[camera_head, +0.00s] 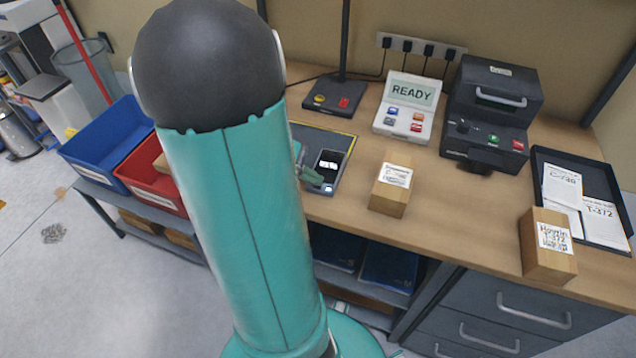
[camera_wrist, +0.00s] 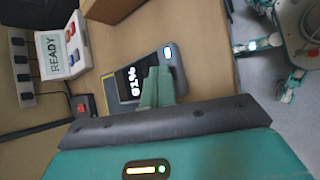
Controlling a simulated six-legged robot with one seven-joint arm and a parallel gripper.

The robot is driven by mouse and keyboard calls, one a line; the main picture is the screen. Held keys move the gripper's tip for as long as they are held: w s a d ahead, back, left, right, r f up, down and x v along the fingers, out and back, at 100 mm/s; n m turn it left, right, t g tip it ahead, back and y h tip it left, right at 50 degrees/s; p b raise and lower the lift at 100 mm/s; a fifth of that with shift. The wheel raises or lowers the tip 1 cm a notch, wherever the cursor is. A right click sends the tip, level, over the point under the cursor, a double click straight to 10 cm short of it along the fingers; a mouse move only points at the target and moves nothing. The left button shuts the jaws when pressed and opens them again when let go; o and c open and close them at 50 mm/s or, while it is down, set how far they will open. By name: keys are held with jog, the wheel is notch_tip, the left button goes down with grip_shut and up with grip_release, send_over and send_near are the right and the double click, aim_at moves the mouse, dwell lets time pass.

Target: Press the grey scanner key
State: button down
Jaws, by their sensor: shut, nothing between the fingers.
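A grey scanner-like unit (camera_head: 342,174) with a lit dark display lies on the bench, in front of a dark pad with a yellow edge. A small pale key (camera_head: 327,188) sits at its near end; in the wrist view this key (camera_wrist: 168,53) glows white-blue, just beyond my fingertips. My gripper (camera_head: 316,178) is shut and empty, its green fingers beside the unit's left edge in the head view. In the wrist view the fingers (camera_wrist: 157,78) overlap part of the unit. I cannot tell whether they touch it. My arm hides part of the bench.
A READY terminal (camera_head: 409,92) with coloured keys and a dark printer (camera_head: 490,110) stand behind. A labelled box (camera_head: 391,190) is right of the unit; another box (camera_head: 547,245) is near a black tray (camera_head: 622,195). Blue (camera_head: 100,140) and red bins (camera_head: 140,172) stand left.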

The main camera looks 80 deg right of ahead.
aim_at(313, 186)
jog(key=shift+r, duration=0.5)
jog(key=shift+r, duration=0.1)
jog(key=shift+r, duration=2.95)
